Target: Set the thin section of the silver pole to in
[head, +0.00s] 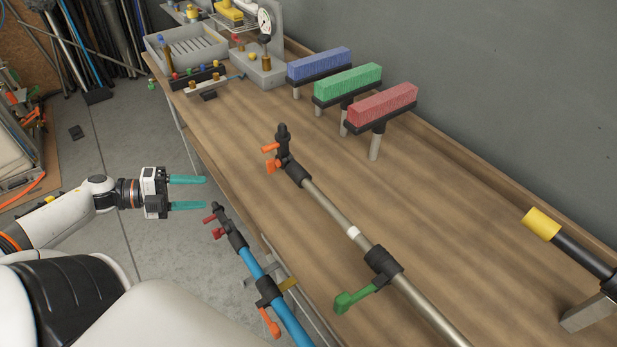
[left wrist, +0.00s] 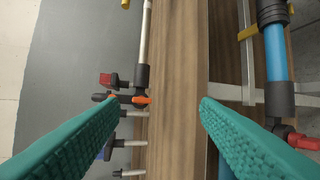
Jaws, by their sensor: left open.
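The silver pole (head: 413,296) lies along the workbench, running from upper left to lower right. Its thin section (head: 325,206) sticks out of a black clamp collar (head: 383,262) with a green lever (head: 355,298). A white band (head: 353,232) is on the thin section, close to the collar. A black head with orange levers (head: 271,160) is at its far end. The pole also shows in the left wrist view (left wrist: 146,38). My left gripper (head: 188,192) has teal fingers, open and empty, left of the bench edge and apart from the pole. My right gripper is out of view.
A blue pole (head: 289,322) with red and orange levers lies along the bench's near edge, close to my left gripper. Red (head: 382,104), green (head: 347,84) and blue (head: 319,65) brushes stand behind. A yellow-tipped black pole (head: 571,249) is at right.

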